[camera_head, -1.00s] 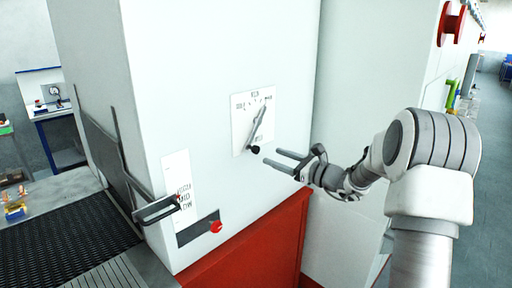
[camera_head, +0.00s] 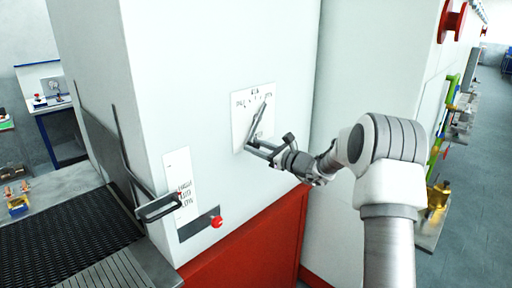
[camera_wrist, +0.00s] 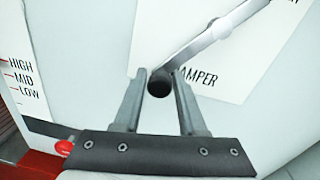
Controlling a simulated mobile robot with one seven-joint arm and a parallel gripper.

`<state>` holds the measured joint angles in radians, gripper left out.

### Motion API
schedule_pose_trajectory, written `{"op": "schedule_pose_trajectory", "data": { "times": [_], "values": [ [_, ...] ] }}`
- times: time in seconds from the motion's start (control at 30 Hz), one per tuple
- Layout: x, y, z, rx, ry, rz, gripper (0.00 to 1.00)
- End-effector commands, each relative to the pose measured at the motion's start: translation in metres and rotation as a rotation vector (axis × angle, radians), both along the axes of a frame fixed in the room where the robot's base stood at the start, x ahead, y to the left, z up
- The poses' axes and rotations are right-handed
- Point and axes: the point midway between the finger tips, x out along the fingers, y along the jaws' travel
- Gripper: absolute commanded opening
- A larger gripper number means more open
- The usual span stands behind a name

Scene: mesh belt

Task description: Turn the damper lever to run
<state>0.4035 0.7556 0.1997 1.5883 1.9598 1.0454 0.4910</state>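The damper lever (camera_head: 258,120) is a grey bar on a white plate (camera_head: 239,128) on the white cabinet front. It is tilted, with its upper end leaning right. In the wrist view the lever (camera_wrist: 215,31) runs down left to a black round knob (camera_wrist: 159,85) at its lower end. My gripper (camera_head: 251,148) is at this lower end. In the wrist view my gripper (camera_wrist: 159,77) has one finger on each side of the knob, and the fingers stand apart. Whether either finger touches the knob is unclear. In the head view the gripper hides the knob.
A white label with HIGH, MID and LOW (camera_wrist: 20,75) and a red knob (camera_head: 216,222) are at lower left on the cabinet. A dark handle (camera_head: 157,207) sticks out by the black mesh belt (camera_head: 70,240). The cabinet's lower part is red (camera_head: 255,245).

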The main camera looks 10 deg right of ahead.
Motion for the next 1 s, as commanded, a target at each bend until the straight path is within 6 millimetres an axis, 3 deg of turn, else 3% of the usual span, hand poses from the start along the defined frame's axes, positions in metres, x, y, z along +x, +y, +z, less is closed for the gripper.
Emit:
{"op": "schedule_pose_trajectory", "data": {
  "times": [0.03,0.2,1.0],
  "values": [
    [-0.0002,-0.0001,0.0001,0.000,0.000,0.000,0.30],
    [-0.0002,-0.0002,0.0001,0.000,0.000,0.000,0.00],
    [-0.0002,-0.0003,0.0000,-0.001,0.001,0.000,0.00]
  ]
}}
